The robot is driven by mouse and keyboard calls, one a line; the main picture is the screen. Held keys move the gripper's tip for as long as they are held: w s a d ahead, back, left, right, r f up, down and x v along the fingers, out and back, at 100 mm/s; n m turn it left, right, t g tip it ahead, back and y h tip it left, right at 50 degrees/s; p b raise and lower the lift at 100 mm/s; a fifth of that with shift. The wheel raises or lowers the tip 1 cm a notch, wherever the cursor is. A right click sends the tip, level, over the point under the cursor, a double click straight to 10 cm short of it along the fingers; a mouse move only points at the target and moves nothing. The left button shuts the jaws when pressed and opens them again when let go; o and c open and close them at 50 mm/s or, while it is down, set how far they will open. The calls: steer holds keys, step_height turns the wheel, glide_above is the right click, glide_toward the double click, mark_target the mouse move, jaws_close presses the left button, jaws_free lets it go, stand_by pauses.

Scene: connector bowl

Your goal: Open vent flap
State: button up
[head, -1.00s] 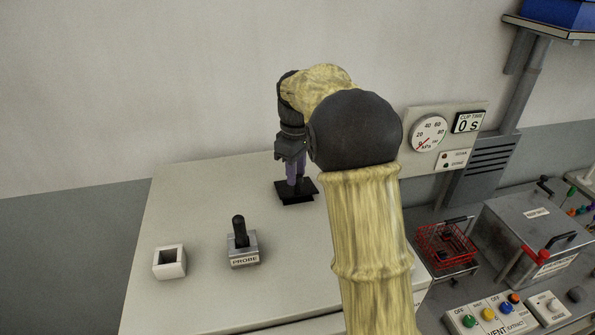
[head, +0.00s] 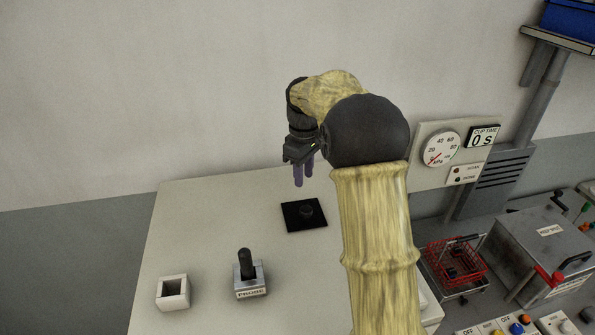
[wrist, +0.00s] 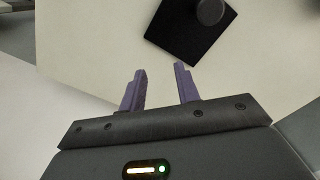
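A black square plate (head: 291,220) with a round black knob (head: 306,211) lies flat on the pale table. Both also show in the wrist view, the plate (wrist: 178,38) and its knob (wrist: 210,11) at the top. My gripper (head: 304,173) hangs above and behind the plate, apart from it. In the wrist view its two purple fingers (wrist: 161,70) stand apart with nothing between them. I cannot tell which thing is the vent flap; no part is clearly labelled so. A grey louvred panel (head: 502,168) is on the wall at the right.
A white hollow block (head: 172,293) and a PROBE stand (head: 250,280) with a black handle are at the front left. A red wire basket (head: 455,262), a lidded metal box (head: 541,250) and coloured buttons (head: 516,329) are right of my arm. A gauge (head: 440,148) is on the wall.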

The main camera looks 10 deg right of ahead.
steer(key=shift+o, duration=1.4)
steer(key=shift+s+r, duration=0.25)
steer(key=shift+s, duration=0.05)
steer(key=shift+s+a+r, duration=0.3)
steer(key=shift+s+a, duration=0.3)
steer(key=shift+a, duration=0.25)
steer(key=shift+w+a+f, duration=0.1)
steer(key=shift+w, duration=0.05)
steer(key=shift+w+d, duration=0.2)
steer(key=shift+d, duration=0.05)
steer(key=shift+d+r+p, duration=0.2)
steer(key=shift+r+p, duration=0.05)
steer(key=shift+p, duration=0.1)
step_height(320, 180, up, 17)
steer(key=a+p, duration=0.1)
steer(key=p, duration=0.1)
steer(key=shift+s, duration=0.2)
